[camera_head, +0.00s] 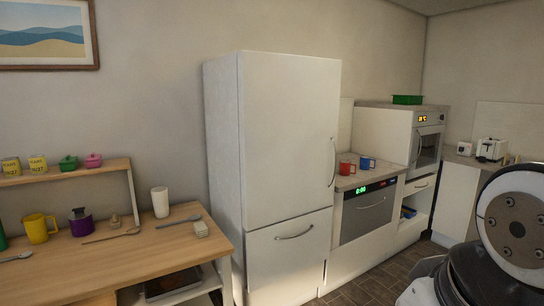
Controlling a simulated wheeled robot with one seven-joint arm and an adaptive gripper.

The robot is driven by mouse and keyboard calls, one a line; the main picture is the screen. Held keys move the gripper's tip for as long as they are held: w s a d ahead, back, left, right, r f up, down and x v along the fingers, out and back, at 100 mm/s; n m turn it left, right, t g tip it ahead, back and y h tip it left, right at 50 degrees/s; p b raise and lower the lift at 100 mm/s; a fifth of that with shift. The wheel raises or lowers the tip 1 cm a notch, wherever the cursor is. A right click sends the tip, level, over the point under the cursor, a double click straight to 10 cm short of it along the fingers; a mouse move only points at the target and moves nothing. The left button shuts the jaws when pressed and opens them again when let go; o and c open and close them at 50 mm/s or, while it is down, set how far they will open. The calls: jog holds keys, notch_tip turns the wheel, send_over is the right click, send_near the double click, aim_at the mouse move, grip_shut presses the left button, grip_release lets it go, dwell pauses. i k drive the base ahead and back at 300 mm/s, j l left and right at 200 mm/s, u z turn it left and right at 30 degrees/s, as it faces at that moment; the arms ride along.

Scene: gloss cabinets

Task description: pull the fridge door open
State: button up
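The white fridge (222,160) stands against the back wall, left of the counter with the oven. Its tall upper door (285,145) looks shut and has a thin vertical handle (333,162) near its right edge. Below it is a shut lower front (288,258) with a curved horizontal handle (294,233). Part of my arm shows at the lower right, well apart from the fridge. My gripper cannot be made out in this view.
A wooden table (165,232) with mugs, utensils and a white cup (160,202) stands close to the fridge's left side. An oven (367,213) lies to its right, with red and blue mugs (368,164) above. The tiled floor (385,280) before the oven is clear.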

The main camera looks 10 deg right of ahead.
aim_at(289, 105)
jog(key=i+j, duration=0.15)
jog(key=i, duration=0.3)
jog(key=i+j, duration=0.15)
jog(key=i, duration=0.35)
jog(key=i+j, duration=0.15)
jog(key=i, duration=0.3)
jog(key=i+j, duration=0.2)
jog(key=i, duration=0.25)
jog(key=i+z, duration=0.1)
jog(key=z, duration=0.3)
jog(key=i+j+z, duration=0.1)
jog(key=z, duration=0.25)
jog(key=i+j+z, duration=0.15)
jog(key=z, duration=0.25)
jog(key=j+z, duration=0.1)
jog(key=z, duration=0.3)
jog(key=i+j, duration=0.05)
